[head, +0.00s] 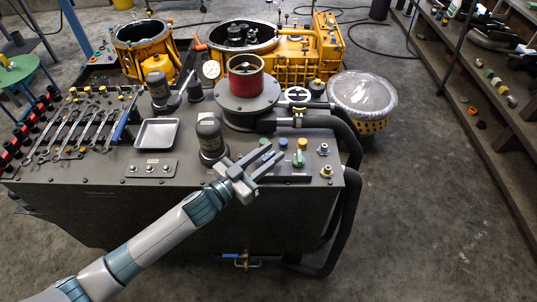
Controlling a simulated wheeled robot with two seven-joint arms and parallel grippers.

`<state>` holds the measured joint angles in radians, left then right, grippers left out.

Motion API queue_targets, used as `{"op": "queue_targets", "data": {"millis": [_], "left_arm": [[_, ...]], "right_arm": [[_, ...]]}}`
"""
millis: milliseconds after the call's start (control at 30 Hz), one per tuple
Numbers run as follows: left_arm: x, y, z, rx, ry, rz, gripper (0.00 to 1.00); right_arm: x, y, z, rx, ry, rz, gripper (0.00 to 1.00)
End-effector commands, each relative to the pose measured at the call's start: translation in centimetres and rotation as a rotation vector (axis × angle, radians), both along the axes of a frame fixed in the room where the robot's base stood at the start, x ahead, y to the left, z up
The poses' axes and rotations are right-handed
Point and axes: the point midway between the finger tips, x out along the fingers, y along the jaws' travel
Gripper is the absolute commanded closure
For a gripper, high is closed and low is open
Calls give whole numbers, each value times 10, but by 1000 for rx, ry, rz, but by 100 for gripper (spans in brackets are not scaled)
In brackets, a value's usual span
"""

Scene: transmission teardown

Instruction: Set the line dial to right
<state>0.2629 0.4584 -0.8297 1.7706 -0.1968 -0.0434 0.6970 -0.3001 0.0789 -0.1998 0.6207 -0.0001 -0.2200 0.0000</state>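A small green knob (298,159), which looks like the line dial, stands on a dark panel (292,178) at the front right of the grey bench. Its pointing direction is too small to tell. My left gripper (276,151) reaches in from the lower left over the bench's front edge. Its two fingers are spread with nothing seen between them. The fingertips are just left of the green knob and appear apart from it. My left fingers hide part of the panel's left side. My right gripper is not in view.
Behind the knob are blue (283,143) and yellow (302,143) caps. A grey-capped cylinder (210,137) stands left of my gripper. A metal tray (157,132) and several wrenches (83,128) lie farther left. A thick black hose (350,190) runs down the right side.

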Motion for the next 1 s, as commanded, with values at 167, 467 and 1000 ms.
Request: {"op": "queue_targets", "data": {"millis": [167,467,1000], "left_arm": [[-2,2,-1,1,1,0,71],[-22,22,-4,3,1,0,71],[-95,98,-5,1,4,0,71]], "right_arm": [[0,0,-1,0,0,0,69],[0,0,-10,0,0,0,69],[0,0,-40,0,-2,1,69]]}}
